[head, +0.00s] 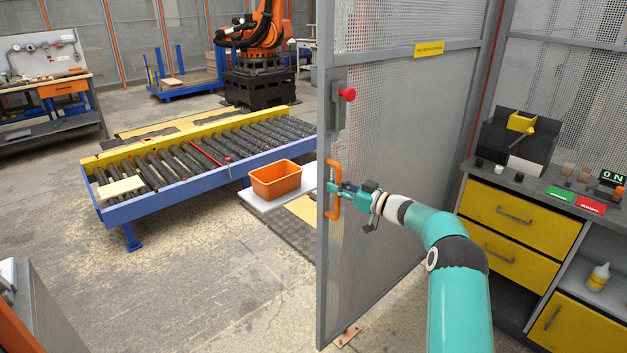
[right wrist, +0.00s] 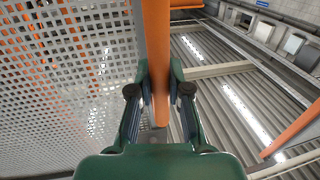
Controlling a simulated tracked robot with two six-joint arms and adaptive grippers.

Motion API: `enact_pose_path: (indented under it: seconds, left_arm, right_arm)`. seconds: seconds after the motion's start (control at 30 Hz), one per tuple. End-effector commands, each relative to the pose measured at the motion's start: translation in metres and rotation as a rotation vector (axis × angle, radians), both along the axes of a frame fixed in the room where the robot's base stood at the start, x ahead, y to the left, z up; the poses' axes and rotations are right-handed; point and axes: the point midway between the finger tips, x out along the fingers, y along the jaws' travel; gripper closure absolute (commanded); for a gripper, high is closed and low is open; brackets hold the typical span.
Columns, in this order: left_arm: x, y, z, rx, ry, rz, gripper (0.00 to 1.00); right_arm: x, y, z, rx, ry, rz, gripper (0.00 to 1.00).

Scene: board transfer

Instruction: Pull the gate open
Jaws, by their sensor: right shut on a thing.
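The gate (head: 390,140) is a grey-framed mesh panel that stands open at an angle in the head view, with a yellow sign (head: 429,49) near its top. Its orange handle (head: 333,205) is on the free edge at the left. My right gripper (head: 337,188) is shut on this handle. In the right wrist view the fingers (right wrist: 160,95) close on both sides of the orange handle bar (right wrist: 156,45), with the mesh to the left. A red knob (head: 347,94) sits on the gate's edge above the handle. My left gripper is not in view.
A roller conveyor (head: 118,213) with a yellow rail stands beyond the opening. An orange bin (head: 276,181) rests on a white board beside it. A workbench with yellow drawers (head: 520,216) stands at the right, close to my right arm.

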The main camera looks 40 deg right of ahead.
Motion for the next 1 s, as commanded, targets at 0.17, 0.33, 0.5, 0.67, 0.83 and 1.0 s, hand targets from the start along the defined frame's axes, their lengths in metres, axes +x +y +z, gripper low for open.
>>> enact_pose_path:
  seconds: [0.17, 0.33, 0.5, 0.67, 0.83, 1.0]
  left_arm:
    - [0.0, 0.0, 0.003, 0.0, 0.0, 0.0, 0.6]
    - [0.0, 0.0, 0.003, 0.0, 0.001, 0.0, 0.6]
    - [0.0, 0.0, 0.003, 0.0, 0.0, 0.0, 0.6]
    - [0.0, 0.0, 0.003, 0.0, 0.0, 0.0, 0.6]
    - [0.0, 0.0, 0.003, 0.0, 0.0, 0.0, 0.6]
    - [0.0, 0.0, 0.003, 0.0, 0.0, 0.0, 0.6]
  right_arm:
    - [-0.005, -0.007, 0.002, 0.0, -0.003, -0.004, 1.0]
    - [-0.006, -0.007, 0.001, -0.001, -0.003, -0.005, 1.0]
    - [-0.007, -0.008, 0.001, -0.002, -0.002, -0.007, 0.6]
    - [-0.007, -0.008, 0.0, -0.001, -0.001, -0.008, 0.57]
    - [-0.009, -0.009, 0.0, -0.001, 0.0, -0.009, 0.57]
    - [-0.02, -0.013, 0.0, -0.001, 0.002, -0.011, 0.57]
